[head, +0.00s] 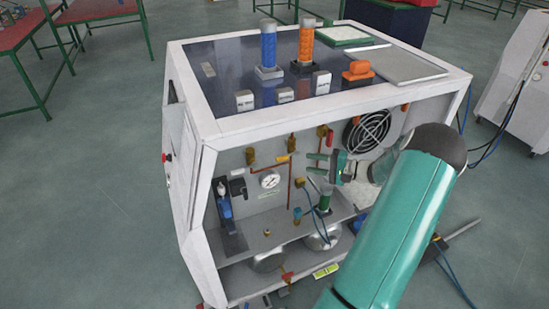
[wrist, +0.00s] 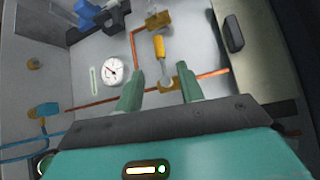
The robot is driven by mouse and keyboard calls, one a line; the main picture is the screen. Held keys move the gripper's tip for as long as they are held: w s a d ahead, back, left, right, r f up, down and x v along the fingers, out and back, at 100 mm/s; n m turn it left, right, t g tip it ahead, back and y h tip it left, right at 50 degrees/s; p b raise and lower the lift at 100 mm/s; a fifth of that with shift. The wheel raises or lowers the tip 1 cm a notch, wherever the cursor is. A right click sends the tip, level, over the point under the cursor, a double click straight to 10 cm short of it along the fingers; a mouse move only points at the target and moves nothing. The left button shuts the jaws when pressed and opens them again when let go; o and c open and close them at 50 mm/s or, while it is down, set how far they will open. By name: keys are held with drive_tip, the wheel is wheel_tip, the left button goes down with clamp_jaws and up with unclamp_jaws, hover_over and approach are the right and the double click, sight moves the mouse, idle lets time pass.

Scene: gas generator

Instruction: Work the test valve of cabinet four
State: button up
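Cabinet four is probably the white cabinet (head: 190,200) with the open front; no number is readable. A brass valve (wrist: 170,83) with a yellow handle (wrist: 159,46) sits on copper piping inside. I cannot tell whether it is the test valve. My gripper (head: 310,163) is inside the open front, its fingers pointing left towards the back panel. In the wrist view my gripper (wrist: 161,82) has its two green fingers apart. The brass valve shows between and beyond the fingertips; contact cannot be told. Nothing is held.
A round gauge (head: 269,181) is on the back panel, left of my gripper. A fan grille (head: 367,131) is at its right. The lower shelf (head: 260,240) has a blue hose above it. Blue (head: 268,48) and orange (head: 306,43) columns stand on top.

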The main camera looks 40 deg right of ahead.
sight(286, 159)
drive_tip(key=x, duration=1.1)
drive_tip(key=shift+w+f, duration=0.15)
drive_tip(key=shift+w, duration=0.15)
clamp_jaws()
